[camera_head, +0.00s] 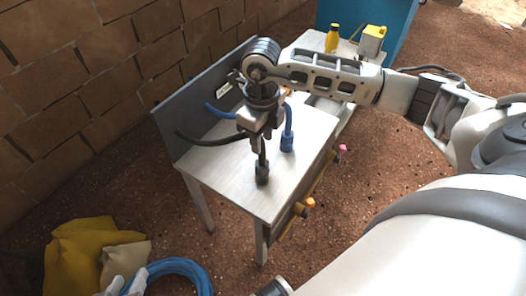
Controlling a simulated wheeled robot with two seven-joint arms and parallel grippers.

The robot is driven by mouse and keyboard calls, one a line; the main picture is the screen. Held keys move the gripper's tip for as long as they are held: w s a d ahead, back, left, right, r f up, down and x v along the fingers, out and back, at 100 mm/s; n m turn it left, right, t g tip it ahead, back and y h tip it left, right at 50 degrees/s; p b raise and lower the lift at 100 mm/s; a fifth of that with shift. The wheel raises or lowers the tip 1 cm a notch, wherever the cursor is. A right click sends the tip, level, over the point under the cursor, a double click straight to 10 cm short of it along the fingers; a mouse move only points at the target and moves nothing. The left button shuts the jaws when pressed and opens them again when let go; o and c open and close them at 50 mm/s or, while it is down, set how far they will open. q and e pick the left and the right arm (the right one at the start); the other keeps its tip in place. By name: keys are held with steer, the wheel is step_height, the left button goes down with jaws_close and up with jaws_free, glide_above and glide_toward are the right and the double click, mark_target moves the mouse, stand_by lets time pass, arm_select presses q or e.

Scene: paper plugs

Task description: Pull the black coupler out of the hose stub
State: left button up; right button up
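The black coupler (262,173) stands upright at the front part of the grey table, with a thin dark length rising from it. A black hose (205,139) comes from the grey back panel and runs behind my gripper. My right gripper (260,146) points down just above the black coupler, around or in front of the dark length. I cannot tell whether its fingers touch it or are shut on it. The hose stub cannot be told apart from the coupler at this size.
A blue hose (220,113) arches to a blue coupler (287,142) close to the right of my gripper. The grey back panel (190,122) bounds the table. A yellow bottle (332,40) and a yellow-and-white object (372,40) stand at the back. The table's front left is clear.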

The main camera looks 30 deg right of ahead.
steer(key=b, duration=0.3)
glide_above(262, 165)
steer(key=shift+w+d+f, duration=0.15)
steer(key=shift+w+f, duration=0.05)
steer(key=shift+f, duration=0.85)
steer(key=shift+w+d+f, duration=0.1)
steer(key=shift+w+f, duration=0.05)
steer(key=shift+f, duration=0.85)
steer(key=shift+c, duration=0.2)
jaws_close()
